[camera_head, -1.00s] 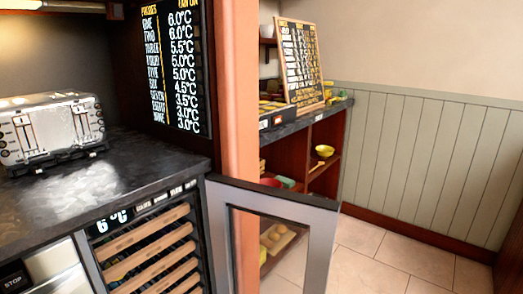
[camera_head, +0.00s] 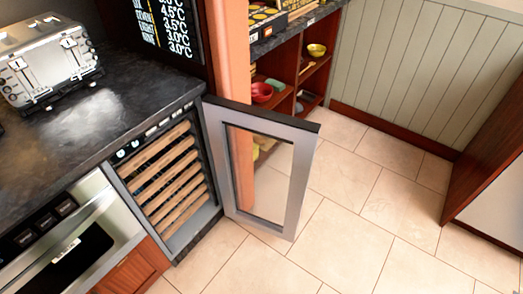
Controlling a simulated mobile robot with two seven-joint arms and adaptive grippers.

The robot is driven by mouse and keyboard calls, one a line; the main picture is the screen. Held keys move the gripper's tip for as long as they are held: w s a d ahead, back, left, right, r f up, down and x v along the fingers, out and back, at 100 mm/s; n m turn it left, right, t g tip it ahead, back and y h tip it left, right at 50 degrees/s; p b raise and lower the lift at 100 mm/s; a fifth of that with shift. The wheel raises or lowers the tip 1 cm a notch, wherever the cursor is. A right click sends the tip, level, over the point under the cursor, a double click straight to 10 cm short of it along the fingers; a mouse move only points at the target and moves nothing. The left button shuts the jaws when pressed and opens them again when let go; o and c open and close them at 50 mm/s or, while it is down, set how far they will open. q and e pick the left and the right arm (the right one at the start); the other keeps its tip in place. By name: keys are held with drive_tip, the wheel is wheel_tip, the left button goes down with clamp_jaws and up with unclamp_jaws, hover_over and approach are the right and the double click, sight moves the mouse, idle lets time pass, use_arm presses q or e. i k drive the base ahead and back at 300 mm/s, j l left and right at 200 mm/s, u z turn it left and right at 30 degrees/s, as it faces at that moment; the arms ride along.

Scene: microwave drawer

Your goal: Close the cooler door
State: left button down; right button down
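The cooler (camera_head: 212,226) is built in under the dark counter, with several wooden-fronted racks inside. Its door (camera_head: 307,160), a grey frame around a glass pane, stands wide open. The door is hinged on the cooler's right side and swings out to the right over the tiled floor. The whole door and the open cooler front are visible. Neither of my grippers shows in the head view.
A microwave drawer (camera_head: 110,225) is left of the cooler. A toaster (camera_head: 45,65) stands on the counter (camera_head: 130,103). Shelves with bowls are behind the door. A wooden cabinet (camera_head: 488,170) stands at the right. The tiled floor (camera_head: 360,235) before the door is clear.

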sight(218, 111)
drive_tip(key=i+l+z, duration=0.1)
drive_tip(key=l+z, duration=0.25)
drive_tip(key=i+l+z, duration=0.15)
drive_tip(key=l+z, duration=0.15)
drive_tip(key=i+l+z, duration=0.15)
drive_tip(key=l+z, duration=0.2)
drive_tip(key=i+l+z, duration=0.15)
drive_tip(key=i+l, duration=0.2)
drive_tip(key=i, duration=0.15)
drive_tip(key=i+l+z, duration=0.2)
drive_tip(key=i+l, duration=0.15)
drive_tip(key=i, duration=0.15)
drive_tip(key=i+u, duration=0.2)
drive_tip(key=u, duration=0.3)
drive_tip(key=i+u, duration=0.2)
drive_tip(key=u, duration=0.3)
drive_tip(key=i+u, duration=0.15)
drive_tip(key=u, duration=0.35)
drive_tip(key=i+l+u, duration=0.15)
drive_tip(key=u, duration=0.35)
drive_tip(key=i+u, duration=0.2)
drive_tip(key=u, duration=0.3)
drive_tip(key=i+l+u, duration=0.15)
drive_tip(key=u, duration=0.3)
drive_tip(key=i+l+u, duration=0.2)
drive_tip(key=u, duration=0.3)
drive_tip(key=i+l+u, duration=0.15)
drive_tip(key=u, duration=0.3)
drive_tip(key=l, duration=0.1)
